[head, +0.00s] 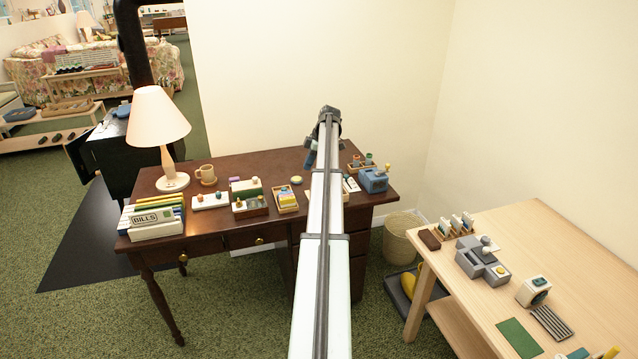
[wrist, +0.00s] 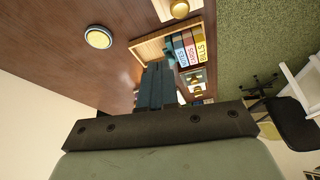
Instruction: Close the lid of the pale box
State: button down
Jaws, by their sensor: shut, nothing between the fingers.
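A small pale wooden box (head: 280,208) stands on the dark desk with coloured, labelled file cards in it. In the wrist view the pale box (wrist: 150,46) is open-topped, its cards upright; my fingers cover part of it. I cannot make out its lid clearly. My gripper (head: 309,159) is behind my arm's far end, above the back of the desk. In the wrist view its blue-grey fingers (wrist: 156,80) are together and empty, in front of the box; whether they touch it cannot be told.
A round yellow-and-blue piece (head: 296,180) lies behind the box. An open brown box (head: 251,212) stands to its left, with a mug (head: 206,174), lamp (head: 158,125) and files (head: 155,218) farther left. A blue device (head: 374,181) stands right. My arm crosses the desk.

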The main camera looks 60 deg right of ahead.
jog(key=w+a+n+g, duration=0.1)
jog(key=w+a+g, duration=0.1)
jog(key=w+a, duration=0.4)
jog(key=s+d+r+m+g+h, duration=0.1)
jog(key=s+d+r+g+h, duration=0.1)
jog(key=s+d+g+h, duration=0.35)
jog(key=shift+y, duration=0.55)
jog(key=x, duration=0.7)
jog(key=s+x, duration=0.1)
jog(key=x, duration=0.2)
jog(key=shift+s+a, duration=0.15)
jog(key=shift+a, duration=0.25)
jog(key=shift+s+d, duration=0.1)
jog(key=s+d, duration=0.4)
jog(key=shift+s+d, duration=0.2)
jog(key=shift+d, duration=0.05)
